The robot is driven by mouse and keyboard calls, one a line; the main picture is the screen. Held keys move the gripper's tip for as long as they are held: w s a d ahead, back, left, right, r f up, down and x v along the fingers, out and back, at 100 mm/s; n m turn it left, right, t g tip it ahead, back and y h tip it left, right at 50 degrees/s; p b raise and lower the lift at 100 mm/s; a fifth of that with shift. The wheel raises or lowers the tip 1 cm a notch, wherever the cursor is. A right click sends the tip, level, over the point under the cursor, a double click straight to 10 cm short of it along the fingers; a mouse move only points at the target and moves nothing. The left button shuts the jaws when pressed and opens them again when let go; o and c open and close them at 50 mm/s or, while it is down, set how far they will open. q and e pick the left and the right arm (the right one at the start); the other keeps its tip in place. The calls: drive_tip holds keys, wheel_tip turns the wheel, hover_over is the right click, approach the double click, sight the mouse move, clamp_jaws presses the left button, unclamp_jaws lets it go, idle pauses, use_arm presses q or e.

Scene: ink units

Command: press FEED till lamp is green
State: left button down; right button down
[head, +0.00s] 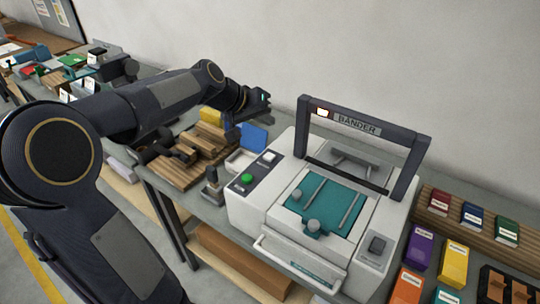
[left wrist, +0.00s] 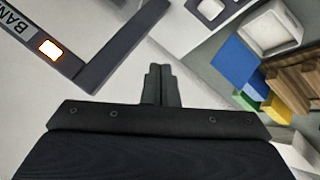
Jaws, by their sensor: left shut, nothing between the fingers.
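The white machine marked BANDER (head: 240,215) stands on the bench in the head view. Its lamp (head: 322,112) on the dark frame glows orange-white, and it also shows in the left wrist view (left wrist: 50,49) with an orange edge. A dark panel at the machine's left has a green button (head: 247,178) and a white button (head: 269,157). A grey switch (head: 377,245) is at its front right. I cannot read which one is FEED. My left gripper (head: 231,133) is shut and empty, above and behind the panel, apart from the buttons. Its closed fingers show in the wrist view (left wrist: 159,85).
The dark upright frame (head: 301,128) rises over the machine, right of my left gripper. Wooden blocks (head: 190,155), a blue block (head: 254,136) and a pale tray (head: 240,160) lie left of the machine. Coloured boxes (head: 454,263) stand at the right.

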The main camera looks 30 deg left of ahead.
use_arm(q)
drive_tip(key=b, duration=0.6)
hover_over(266, 157)
wheel_tip(266, 157, down, 7)
drive_tip(key=shift+f, duration=0.2)
drive_tip(key=shift+f+b, duration=0.6)
drive_tip(key=shift+f, duration=0.05)
idle(1.0)
drive_tip(key=shift+f+b, duration=0.4)
drive_tip(key=shift+b, duration=0.05)
drive_tip(key=shift+f+b, duration=0.55)
idle(0.5)
drive_tip(key=shift+r, duration=0.15)
drive_tip(key=shift+r+p, duration=0.75)
drive_tip(key=shift+r, duration=0.1)
